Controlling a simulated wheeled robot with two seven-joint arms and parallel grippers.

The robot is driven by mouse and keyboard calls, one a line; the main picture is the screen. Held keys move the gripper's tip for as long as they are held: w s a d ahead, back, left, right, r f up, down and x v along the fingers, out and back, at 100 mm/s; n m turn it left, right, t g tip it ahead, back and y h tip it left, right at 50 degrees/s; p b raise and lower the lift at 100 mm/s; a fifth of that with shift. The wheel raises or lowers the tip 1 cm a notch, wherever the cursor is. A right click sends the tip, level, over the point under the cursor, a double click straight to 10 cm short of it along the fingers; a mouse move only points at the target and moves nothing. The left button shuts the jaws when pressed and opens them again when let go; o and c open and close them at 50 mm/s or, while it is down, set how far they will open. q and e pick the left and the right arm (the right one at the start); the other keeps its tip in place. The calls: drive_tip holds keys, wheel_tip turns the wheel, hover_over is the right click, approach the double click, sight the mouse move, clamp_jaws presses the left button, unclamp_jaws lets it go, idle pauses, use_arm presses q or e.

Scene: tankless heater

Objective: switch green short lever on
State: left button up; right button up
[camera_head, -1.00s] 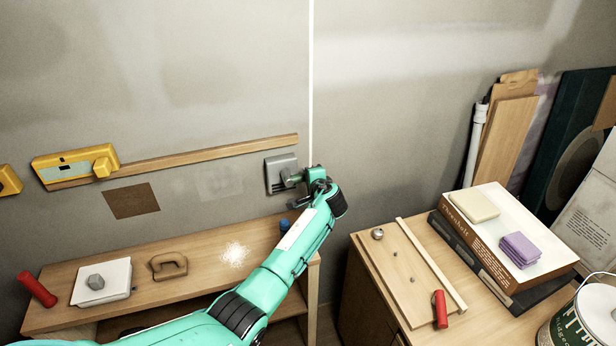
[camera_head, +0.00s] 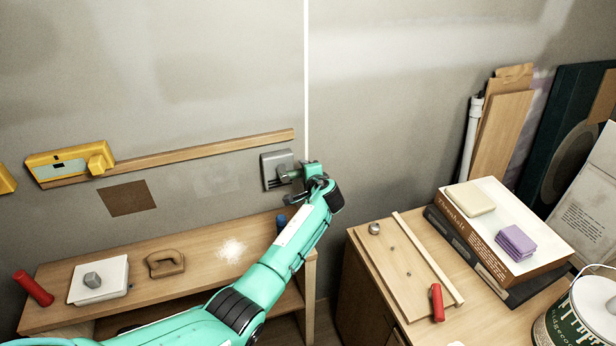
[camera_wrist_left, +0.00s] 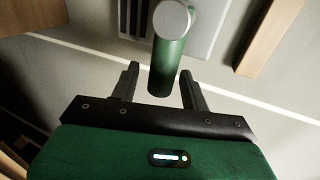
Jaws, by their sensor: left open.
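The green short lever (camera_wrist_left: 172,50) shows in the left wrist view as a green cylinder with a pale grey round end. It sticks out in front of a grey wall plate (camera_head: 268,160), which also shows in the left wrist view (camera_wrist_left: 203,22). My left gripper (camera_wrist_left: 159,72) is open, with one dark finger on each side of the lever's near part. I cannot tell whether either finger touches it. In the head view my left gripper (camera_head: 291,177) is right at the plate, and my gripper and wrist hide much of the lever. My right gripper is not in view.
A wooden rail (camera_head: 200,152) and a yellow device (camera_head: 68,164) are on the wall to the left. A low wooden bench (camera_head: 205,265) stands below, with several small items. A wooden cabinet (camera_head: 365,290) with a board and books stands to the right.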

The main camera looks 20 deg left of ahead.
use_arm(q)
drive_tip(key=b+v, duration=0.3)
drive_tip(key=v, duration=1)
drive_tip(key=shift+s+d, duration=0.25)
